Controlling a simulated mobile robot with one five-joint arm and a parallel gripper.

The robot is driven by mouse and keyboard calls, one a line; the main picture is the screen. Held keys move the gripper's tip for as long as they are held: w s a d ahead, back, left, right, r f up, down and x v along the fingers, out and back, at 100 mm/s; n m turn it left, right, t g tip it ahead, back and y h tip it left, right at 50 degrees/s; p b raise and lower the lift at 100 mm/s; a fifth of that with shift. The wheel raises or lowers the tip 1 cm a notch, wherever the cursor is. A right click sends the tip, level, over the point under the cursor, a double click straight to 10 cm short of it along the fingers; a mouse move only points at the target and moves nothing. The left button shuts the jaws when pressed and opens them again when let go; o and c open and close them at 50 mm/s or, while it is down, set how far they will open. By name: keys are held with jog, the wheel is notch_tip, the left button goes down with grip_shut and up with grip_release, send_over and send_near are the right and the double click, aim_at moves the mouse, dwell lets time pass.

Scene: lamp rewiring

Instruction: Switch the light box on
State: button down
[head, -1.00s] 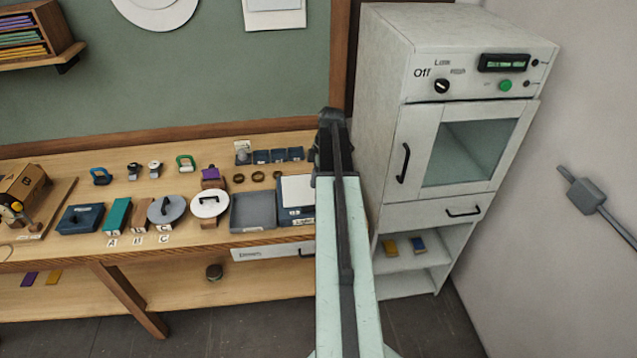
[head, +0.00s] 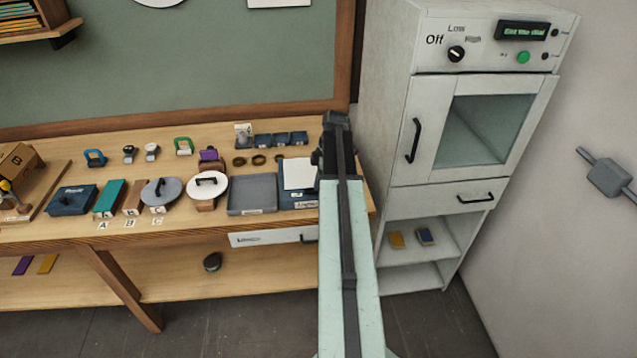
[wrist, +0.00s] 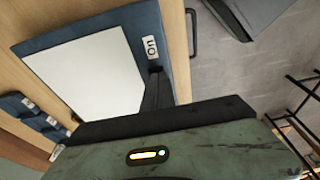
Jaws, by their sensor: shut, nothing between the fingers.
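The light box (head: 299,170) is a dark blue box with a white top panel at the right end of the workbench. In the head view my arm hides the box's right side and the fingertips.
A grey tray (head: 252,193) stands left of the light box. Several small blue bins (head: 272,140) sit behind it. A white cabinet (head: 385,150) with a glass door stands close on the right of my arm. A drawer (head: 265,237) is under the bench top.

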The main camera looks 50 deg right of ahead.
jog(key=shift+f, duration=0.15)
jog(key=shift+p, duration=0.3)
jog(key=shift+w+a+r, duration=0.2)
jog(key=shift+w+a, duration=0.25)
jog(key=shift+a, duration=0.05)
jog(key=shift+r, duration=0.1)
jog(key=shift+r+p, duration=0.25)
jog(key=shift+p, duration=0.25)
jog(key=p+v, duration=0.4)
jog(key=shift+w+a, duration=0.15)
jog(key=s+d+r+p, duration=0.3)
jog(key=d+r+p, duration=0.1)
jog(key=r+p, duration=0.3)
jog(key=shift+s+d+r+p, duration=0.2)
jog(key=shift+s+r+p, duration=0.1)
jog(key=shift+r+p, duration=0.1)
